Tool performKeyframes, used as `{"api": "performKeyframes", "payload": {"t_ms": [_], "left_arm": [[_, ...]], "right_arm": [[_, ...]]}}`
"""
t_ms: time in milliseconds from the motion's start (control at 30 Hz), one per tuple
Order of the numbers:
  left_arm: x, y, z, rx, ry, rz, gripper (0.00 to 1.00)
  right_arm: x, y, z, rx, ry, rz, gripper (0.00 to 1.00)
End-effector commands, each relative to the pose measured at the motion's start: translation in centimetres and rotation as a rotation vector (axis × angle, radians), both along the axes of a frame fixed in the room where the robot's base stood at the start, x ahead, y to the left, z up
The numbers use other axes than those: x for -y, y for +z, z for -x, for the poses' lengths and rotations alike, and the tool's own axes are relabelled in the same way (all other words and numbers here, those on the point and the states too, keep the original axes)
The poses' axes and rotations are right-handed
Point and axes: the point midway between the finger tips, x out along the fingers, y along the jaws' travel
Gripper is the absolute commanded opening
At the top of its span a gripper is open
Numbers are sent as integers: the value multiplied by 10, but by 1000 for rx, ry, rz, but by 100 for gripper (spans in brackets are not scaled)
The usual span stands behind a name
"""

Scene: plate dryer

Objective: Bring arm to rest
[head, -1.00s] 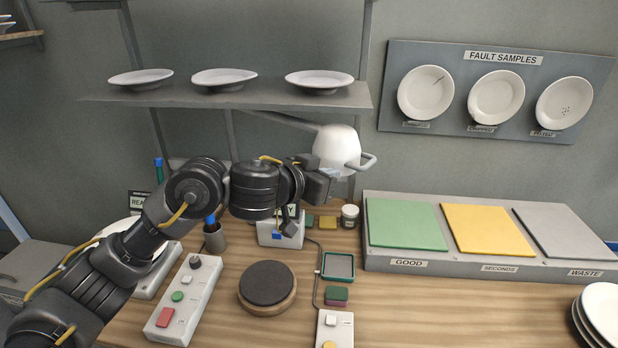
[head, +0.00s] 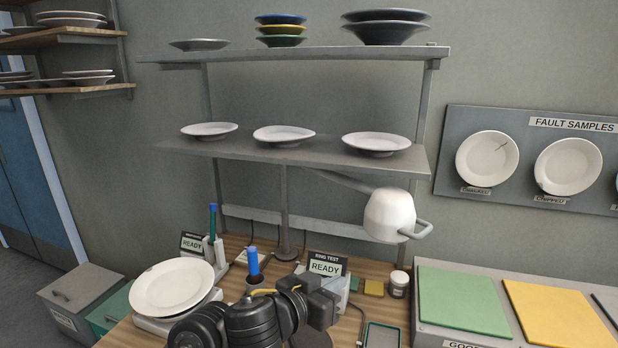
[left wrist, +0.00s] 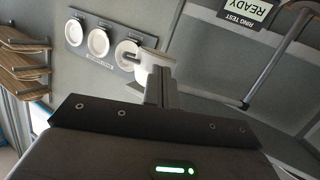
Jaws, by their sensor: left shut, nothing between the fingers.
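My left arm comes in at the bottom of the head view, with its dark gripper (head: 328,294) low over the bench, in front of the ring test unit. The left gripper is shut with nothing in it. In the left wrist view, its shut fingers (left wrist: 162,92) point toward the hanging white pot-shaped thing (left wrist: 152,65). That white thing (head: 389,214) hangs below the lower shelf, above and right of the gripper in the head view, apart from it. My right gripper is in neither view.
A white plate (head: 173,287) sits on a stand at left. The ring test sign (head: 326,266) stands behind my gripper. Plates rest on the shelves (head: 300,155) above. Green (head: 463,298) and yellow (head: 558,313) pads lie at right. A blue-capped thing (head: 253,262) rises beside the arm.

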Motion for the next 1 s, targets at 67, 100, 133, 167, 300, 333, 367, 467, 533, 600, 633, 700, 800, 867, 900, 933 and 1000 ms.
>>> {"api": "performKeyframes", "payload": {"t_ms": [67,100,133,167,300,333,367,467,533,600,633,700,800,867,900,933,1000], "left_arm": [[-29,-39,7,-60,89,-1,0],[-45,-58,10,-88,134,-13,0],[-57,-72,14,-112,168,-25,0],[-70,-87,19,-139,201,-40,0],[-133,-160,58,-286,342,-141,0],[-147,-176,69,-321,366,-169,0],[-161,-191,82,-360,390,-198,0],[-202,-233,126,-479,445,-293,0],[-223,-254,155,-551,466,-348,0],[-241,-269,181,-612,478,-396,0],[-248,-275,192,-634,482,-414,0],[-262,-285,215,-687,486,-453,0],[-280,-297,248,-758,488,-505,0],[-289,-303,266,-798,487,-534,0],[-295,-306,279,-824,484,-551,0],[-300,-308,288,-844,483,-565,0],[-307,-318,301,-877,477,-589,0]], "right_arm": [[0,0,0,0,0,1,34],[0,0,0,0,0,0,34],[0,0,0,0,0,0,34],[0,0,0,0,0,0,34],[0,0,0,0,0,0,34],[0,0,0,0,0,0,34],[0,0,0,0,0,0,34],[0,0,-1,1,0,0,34],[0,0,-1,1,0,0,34],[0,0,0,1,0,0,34],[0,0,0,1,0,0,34],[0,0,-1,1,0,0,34],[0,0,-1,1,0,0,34],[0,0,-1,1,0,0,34],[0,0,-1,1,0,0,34],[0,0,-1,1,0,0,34],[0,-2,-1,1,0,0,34]]}}
